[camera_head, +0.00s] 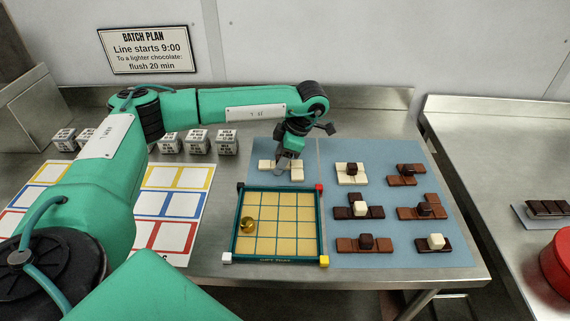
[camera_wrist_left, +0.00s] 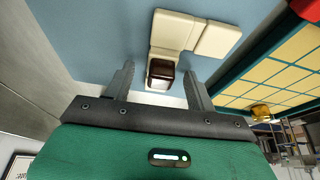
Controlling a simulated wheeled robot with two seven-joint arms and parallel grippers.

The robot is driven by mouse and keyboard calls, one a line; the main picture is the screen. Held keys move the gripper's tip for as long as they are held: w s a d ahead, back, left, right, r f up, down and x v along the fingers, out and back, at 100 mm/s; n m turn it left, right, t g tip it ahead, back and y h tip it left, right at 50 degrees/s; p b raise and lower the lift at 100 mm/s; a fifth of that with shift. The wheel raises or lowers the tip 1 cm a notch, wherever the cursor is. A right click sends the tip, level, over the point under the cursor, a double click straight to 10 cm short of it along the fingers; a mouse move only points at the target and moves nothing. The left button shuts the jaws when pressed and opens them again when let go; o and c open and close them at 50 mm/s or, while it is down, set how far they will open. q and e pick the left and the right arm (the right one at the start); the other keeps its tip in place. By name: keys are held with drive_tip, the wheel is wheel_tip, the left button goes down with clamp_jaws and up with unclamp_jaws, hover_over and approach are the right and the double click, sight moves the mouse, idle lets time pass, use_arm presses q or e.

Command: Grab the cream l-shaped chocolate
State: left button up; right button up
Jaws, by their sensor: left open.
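The cream L-shaped chocolate (camera_head: 266,165) lies on the blue mat at the back of the table, partly hidden by my left gripper (camera_head: 288,160) above it. In the left wrist view the cream chocolate (camera_wrist_left: 178,29) shows its L shape, with a dark brown cube knob (camera_wrist_left: 161,72) on its near arm. The left gripper also shows in the left wrist view (camera_wrist_left: 158,72). It is open and empty, its fingers on either side of the knob's line. I cannot tell how high above the knob they are. My right gripper is out of view.
White labelled cubes (camera_head: 197,141) stand at the back left.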

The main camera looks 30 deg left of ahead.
use_arm(q)
drive_tip(key=shift+c, duration=0.3)
drive_tip(key=c, duration=1)
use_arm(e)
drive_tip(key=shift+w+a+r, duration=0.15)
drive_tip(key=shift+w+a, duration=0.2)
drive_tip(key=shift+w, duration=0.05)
use_arm(q)
drive_tip(key=shift+r, duration=0.15)
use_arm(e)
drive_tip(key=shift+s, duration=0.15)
